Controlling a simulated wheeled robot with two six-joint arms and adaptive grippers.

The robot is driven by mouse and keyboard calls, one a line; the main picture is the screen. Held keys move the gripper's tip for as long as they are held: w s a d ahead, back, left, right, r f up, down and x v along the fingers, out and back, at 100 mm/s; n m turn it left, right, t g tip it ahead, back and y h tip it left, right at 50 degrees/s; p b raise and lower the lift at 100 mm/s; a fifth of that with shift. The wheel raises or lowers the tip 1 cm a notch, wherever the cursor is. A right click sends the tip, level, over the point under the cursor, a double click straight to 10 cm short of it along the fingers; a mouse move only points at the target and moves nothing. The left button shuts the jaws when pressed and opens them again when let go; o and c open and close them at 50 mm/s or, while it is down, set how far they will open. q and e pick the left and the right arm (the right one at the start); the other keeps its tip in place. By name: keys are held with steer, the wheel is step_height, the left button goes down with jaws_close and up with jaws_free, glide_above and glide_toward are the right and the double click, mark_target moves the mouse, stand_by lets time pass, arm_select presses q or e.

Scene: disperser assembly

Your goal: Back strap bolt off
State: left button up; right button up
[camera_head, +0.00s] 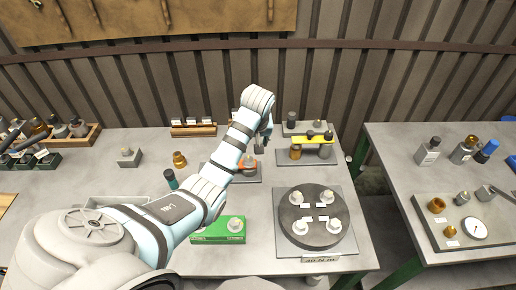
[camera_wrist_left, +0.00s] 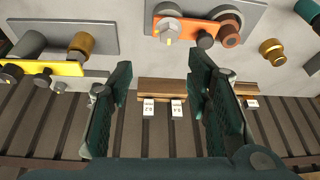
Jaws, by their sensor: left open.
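My left arm reaches across the table in the head view. Its gripper (camera_head: 262,142) is mostly hidden behind my wrist, near the back plates. In the left wrist view the dark green fingers (camera_wrist_left: 165,90) are wide apart with nothing between them. A yellow strap (camera_head: 316,140) with dark bolt heads sits on the back right plate. In the left wrist view, the yellow strap (camera_wrist_left: 45,68) and its black bolts (camera_wrist_left: 12,74) lie left of the fingers. An orange strap (camera_head: 247,163) sits on the middle plate; it shows in the left wrist view (camera_wrist_left: 188,30) beside a grey hex bolt (camera_wrist_left: 167,22).
A round dark fixture (camera_head: 312,217) with several grey studs stands at the front right. A green block (camera_head: 217,231) lies under my forearm. A wooden rack (camera_head: 193,129) with labels stands at the back. A second table (camera_head: 400,160) is on the right, across a gap.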

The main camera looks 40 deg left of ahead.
mark_target(250, 160)
arm_select(q)
steer(key=a+f, duration=0.1)
steer(key=f, duration=0.2)
steer(key=a+f, duration=0.1)
steer(key=f, duration=0.2)
steer(key=a+f+b, duration=0.1)
steer(key=f, duration=0.2)
steer(key=shift+s+a+f, duration=0.2)
steer(key=shift+a+f, duration=0.1)
steer(key=w+f, duration=0.1)
steer(key=w+f+b, duration=0.1)
steer(key=f, duration=0.1)
steer(key=shift+w+a+f, duration=0.1)
steer(key=shift+w+a, duration=0.1)
steer(key=shift+w, duration=0.2)
steer(key=shift+s+d+r, duration=0.1)
steer(key=shift+s+r, duration=0.05)
steer(key=shift+r, duration=0.05)
steer(key=shift+s+r, duration=0.1)
steer(key=shift+s, duration=0.05)
steer(key=shift+c, duration=0.6)
steer(key=shift+s, duration=0.1)
steer(key=c, duration=0.6)
jaws_close()
arm_select(e)
steer(key=s+f, duration=0.2)
steer(key=shift+s+d, duration=0.2)
steer(key=shift+s, duration=0.2)
